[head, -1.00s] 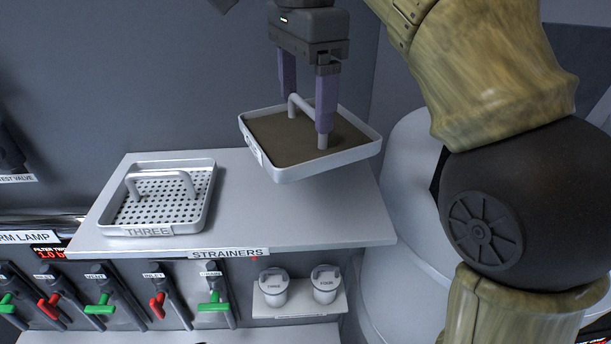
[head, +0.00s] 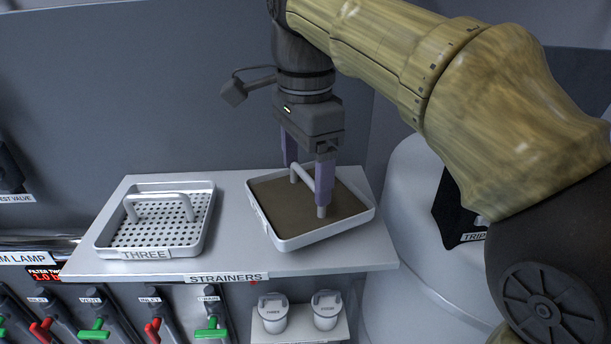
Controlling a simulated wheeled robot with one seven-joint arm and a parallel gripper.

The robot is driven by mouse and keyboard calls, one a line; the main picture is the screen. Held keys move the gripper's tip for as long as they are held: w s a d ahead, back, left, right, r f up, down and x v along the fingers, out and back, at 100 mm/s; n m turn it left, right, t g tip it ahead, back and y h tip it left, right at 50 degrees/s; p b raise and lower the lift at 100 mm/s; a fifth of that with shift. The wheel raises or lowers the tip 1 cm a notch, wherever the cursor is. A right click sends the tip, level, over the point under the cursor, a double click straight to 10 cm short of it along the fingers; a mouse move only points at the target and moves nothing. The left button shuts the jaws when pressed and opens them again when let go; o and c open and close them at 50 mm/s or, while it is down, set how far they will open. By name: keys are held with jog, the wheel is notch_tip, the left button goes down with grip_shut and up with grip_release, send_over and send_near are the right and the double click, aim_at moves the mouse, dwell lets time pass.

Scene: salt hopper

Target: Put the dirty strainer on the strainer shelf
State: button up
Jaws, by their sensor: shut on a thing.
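The dirty strainer (head: 273,192), a white-rimmed square tray filled with brown matter, has a white bar handle across its middle. My gripper (head: 308,180) is shut on that handle from above. The strainer is over the right part of the strainer shelf (head: 226,252), turned a little relative to it. It is very low; I cannot tell whether its underside touches the shelf. A clean perforated strainer marked THREE (head: 158,222) sits on the left part of the shelf. My gripper hides part of the dirty strainer's handle.
Below the shelf, two lidded white cups (head: 272,312) stand on a small ledge. Several red and green valve levers (head: 97,328) are at lower left. A large white rounded vessel (head: 412,220) is to the right. A narrow gap of bare shelf separates the two strainers.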

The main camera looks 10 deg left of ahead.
aim_at(305, 176)
jog(key=shift+s+f, duration=0.1)
jog(key=shift+f, duration=0.8)
jog(key=shift+f, duration=0.1)
jog(key=o, duration=1.3)
jog(key=shift+c, duration=0.2)
notch_tip(305, 176, up, 12)
jog(key=p, duration=0.3)
